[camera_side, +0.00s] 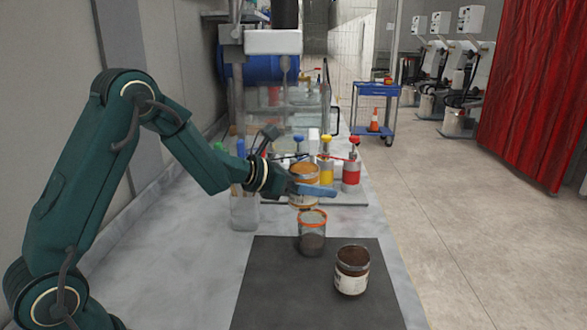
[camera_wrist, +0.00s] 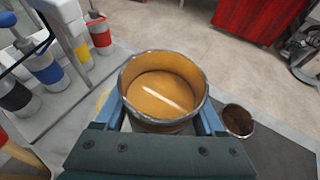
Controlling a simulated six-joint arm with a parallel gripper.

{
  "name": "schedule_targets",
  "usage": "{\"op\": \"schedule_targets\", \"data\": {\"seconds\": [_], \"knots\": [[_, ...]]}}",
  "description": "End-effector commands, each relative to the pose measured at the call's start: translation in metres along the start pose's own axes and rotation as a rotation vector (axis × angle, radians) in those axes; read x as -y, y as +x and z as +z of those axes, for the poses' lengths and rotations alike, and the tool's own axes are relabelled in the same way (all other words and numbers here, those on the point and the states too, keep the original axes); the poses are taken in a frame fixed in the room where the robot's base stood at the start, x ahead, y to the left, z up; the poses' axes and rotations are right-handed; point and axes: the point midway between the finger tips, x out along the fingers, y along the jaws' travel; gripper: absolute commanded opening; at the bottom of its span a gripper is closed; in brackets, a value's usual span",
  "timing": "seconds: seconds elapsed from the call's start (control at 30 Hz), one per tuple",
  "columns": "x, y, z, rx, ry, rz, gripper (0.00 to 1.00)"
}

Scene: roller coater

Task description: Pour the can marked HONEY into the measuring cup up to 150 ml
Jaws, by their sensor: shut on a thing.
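My gripper (camera_side: 312,190) is shut on a can with amber-yellow contents (camera_side: 303,172), its blue fingers on either side. The can is held about upright, with its open top facing up in the wrist view (camera_wrist: 163,92). No marking on it is readable. The clear measuring cup with an orange rim (camera_side: 312,233) stands on the dark mat, just below and in front of the held can. I cannot tell its level or read its scale.
A can of dark brown contents (camera_side: 351,272) with a pale label stands on the mat (camera_side: 290,295), right of the cup, and shows in the wrist view (camera_wrist: 238,121). Pump bottles with yellow (camera_side: 326,172) and red (camera_side: 351,172) bands stand behind. The front mat is clear.

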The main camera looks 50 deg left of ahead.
Motion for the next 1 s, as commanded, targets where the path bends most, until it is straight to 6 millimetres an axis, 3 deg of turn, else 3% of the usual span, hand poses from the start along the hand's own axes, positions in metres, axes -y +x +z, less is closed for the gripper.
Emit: {"op": "schedule_targets", "data": {"seconds": [0.1,0.27,0.47,0.67,1.0], "knots": [[0.026,0.009,0.008,0.004,0.009,-0.018,0.03],[0.046,0.014,0.012,0.003,0.024,-0.060,0.03],[0.052,0.014,0.012,0.001,-0.034,-0.094,0.03],[0.059,0.013,0.012,-0.007,-0.213,-0.167,0.03],[0.063,0.019,-0.003,-0.012,-0.320,-0.212,0.03]]}}
